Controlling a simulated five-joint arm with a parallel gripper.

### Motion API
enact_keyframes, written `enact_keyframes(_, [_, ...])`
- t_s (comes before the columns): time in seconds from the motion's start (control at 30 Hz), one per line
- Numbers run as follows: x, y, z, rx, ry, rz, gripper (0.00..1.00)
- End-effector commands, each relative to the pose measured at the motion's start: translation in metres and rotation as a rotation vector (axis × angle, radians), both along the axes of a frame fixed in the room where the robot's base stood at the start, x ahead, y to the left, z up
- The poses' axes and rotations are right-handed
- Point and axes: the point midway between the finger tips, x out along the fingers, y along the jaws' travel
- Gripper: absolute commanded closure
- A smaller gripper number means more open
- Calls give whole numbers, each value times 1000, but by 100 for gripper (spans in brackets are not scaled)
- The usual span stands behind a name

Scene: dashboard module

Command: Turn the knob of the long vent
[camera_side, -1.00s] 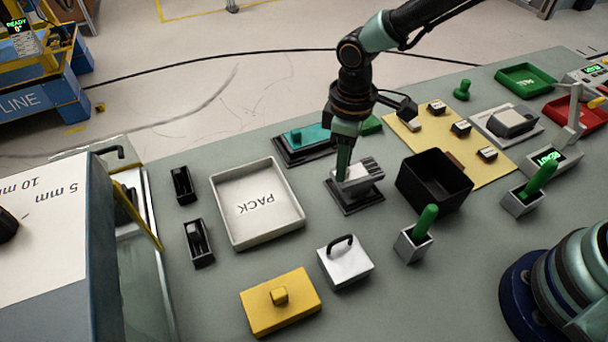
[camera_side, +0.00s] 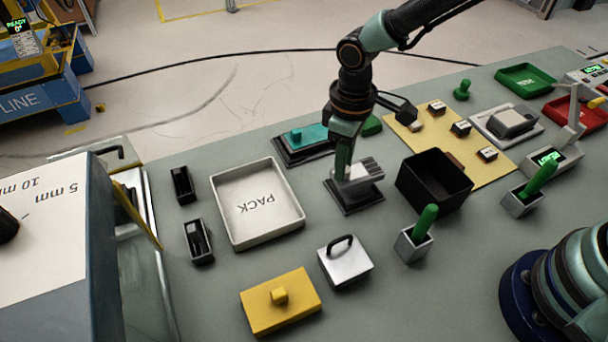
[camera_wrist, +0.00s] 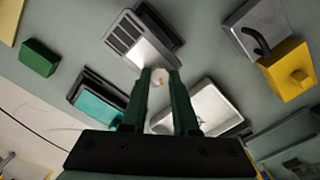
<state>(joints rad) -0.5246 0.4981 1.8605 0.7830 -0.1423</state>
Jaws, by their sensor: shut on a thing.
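The long vent (camera_side: 364,171) is a silver block with slats on a dark base, near the middle of the bench. In the wrist view its slatted face (camera_wrist: 127,33) lies just beyond my fingertips. Its pale round knob (camera_wrist: 159,88), with a small orange mark, sits at the near end of the vent. My gripper (camera_wrist: 160,78) points down from above and is shut on the knob, one green finger on each side. In the side view my gripper (camera_side: 346,177) covers most of the knob.
A white PACK tray (camera_side: 226,238) stands left of the vent and a black bin (camera_side: 432,183) right of it. A teal block (camera_side: 305,135) on a dark base is behind. A silver block with a handle (camera_side: 345,265) and a yellow block (camera_side: 283,305) are in front.

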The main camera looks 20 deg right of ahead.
Motion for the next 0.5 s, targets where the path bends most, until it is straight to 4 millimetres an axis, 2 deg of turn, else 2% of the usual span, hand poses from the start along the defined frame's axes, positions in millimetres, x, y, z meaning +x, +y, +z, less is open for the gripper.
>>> enact_keyframes(0.5, [0, 0, 0, 1, -1, -57, 100])
